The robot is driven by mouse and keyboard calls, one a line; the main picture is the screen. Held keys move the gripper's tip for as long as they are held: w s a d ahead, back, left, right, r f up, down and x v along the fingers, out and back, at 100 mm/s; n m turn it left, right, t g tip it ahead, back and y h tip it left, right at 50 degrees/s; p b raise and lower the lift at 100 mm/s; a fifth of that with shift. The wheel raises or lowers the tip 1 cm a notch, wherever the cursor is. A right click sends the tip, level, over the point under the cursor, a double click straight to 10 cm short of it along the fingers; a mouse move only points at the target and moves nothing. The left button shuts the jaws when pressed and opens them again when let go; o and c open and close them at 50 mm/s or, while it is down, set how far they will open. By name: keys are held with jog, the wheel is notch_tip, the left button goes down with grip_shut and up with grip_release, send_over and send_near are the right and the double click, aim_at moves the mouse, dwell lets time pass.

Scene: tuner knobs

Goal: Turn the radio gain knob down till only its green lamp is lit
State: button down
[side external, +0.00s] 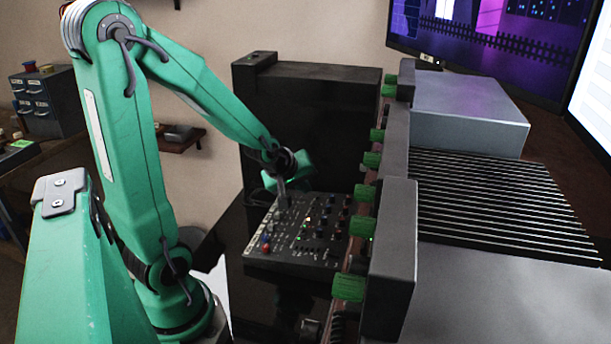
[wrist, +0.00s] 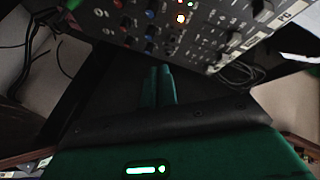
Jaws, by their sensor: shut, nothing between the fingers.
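The radio panel (side external: 300,235) is a dark sloped box with several red, blue and dark knobs, in the middle of the side view. It also shows at the top of the wrist view (wrist: 215,45), where a few small lamps glow: a whitish one and a red-orange lamp (wrist: 181,18). Which knob is the gain knob cannot be told. My green gripper (side external: 281,200) is at the panel's upper left edge in the side view. In the wrist view its two fingers (wrist: 160,72) are together and empty, pointing toward the panel's edge. Whether they touch the panel cannot be told.
A row of green-capped parts (side external: 362,225) on a dark rail stands close to the panel's right. A black cabinet (side external: 305,110) rises behind it. Cables (wrist: 235,75) lie near the panel's edge in the wrist view.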

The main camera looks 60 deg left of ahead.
jog(key=c, duration=1.4)
grip_release()
jog(key=shift+w, duration=0.1)
jog(key=m+g+h, duration=0.3)
jog(key=m+g, duration=0.4)
jog(key=m, duration=1.4)
send_over(342, 219)
jog(key=shift+w+a+r, duration=0.1)
jog(key=shift+a+r, duration=0.05)
jog(key=shift+r, duration=0.2)
jog(key=shift+f, duration=0.15)
jog(key=shift+f, duration=3.75)
grip_shut()
